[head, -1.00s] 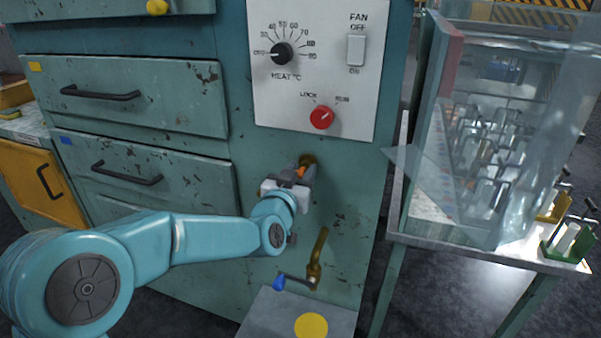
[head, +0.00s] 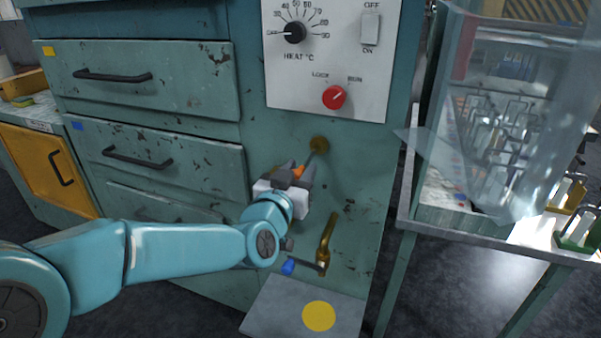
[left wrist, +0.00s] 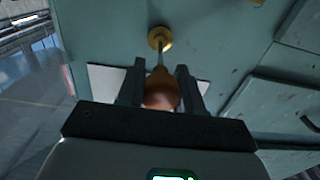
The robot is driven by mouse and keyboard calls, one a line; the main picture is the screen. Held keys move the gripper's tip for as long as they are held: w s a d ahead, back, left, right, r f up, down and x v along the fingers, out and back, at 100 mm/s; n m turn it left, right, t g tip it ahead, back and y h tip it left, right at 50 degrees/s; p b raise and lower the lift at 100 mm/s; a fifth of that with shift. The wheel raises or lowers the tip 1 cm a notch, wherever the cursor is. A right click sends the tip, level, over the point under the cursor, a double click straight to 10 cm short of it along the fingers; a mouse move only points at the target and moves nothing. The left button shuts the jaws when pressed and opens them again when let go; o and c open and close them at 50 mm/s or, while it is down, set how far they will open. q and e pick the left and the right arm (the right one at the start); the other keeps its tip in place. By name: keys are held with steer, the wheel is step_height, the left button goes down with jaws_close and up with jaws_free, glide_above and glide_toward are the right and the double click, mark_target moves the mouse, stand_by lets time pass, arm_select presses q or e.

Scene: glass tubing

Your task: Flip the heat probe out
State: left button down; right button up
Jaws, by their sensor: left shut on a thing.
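The heat probe has an orange-brown bulb handle (left wrist: 161,92) and a thin metal rod. The rod ends at a round brass fitting (head: 319,144) on the teal cabinet front, which also shows in the left wrist view (left wrist: 160,38). My left gripper (head: 299,175) is shut on the orange handle, with one dark finger on each side of it in the left wrist view (left wrist: 160,82). The handle stands out from the cabinet, below and left of the fitting in the head view. Whether the rod's tip is inside the fitting cannot be told. My right gripper is not in view.
A white panel (head: 300,85) with a heat dial and red knob (head: 334,97) sits above the fitting. A brass tap (head: 327,240) with a blue-tipped lever is below. A yellow-dotted plate (head: 275,310) lies lower. A glass-sided bench (head: 470,236) stands at right.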

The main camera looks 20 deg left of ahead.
arm_select(q)
steer(key=c, duration=0.8)
jaws_free()
steer(key=shift+s, duration=0.15)
steer(key=shift+c, duration=0.2)
steer(key=shift+o, duration=0.3)
steer(key=shift+s+r, duration=0.15)
steer(key=shift+s, duration=0.05)
steer(key=shift+w, duration=0.2)
steer(key=s+b, duration=0.1)
steer(key=s, duration=1.5)
steer(key=shift+s+a, duration=0.15)
steer(key=shift+a, duration=0.1)
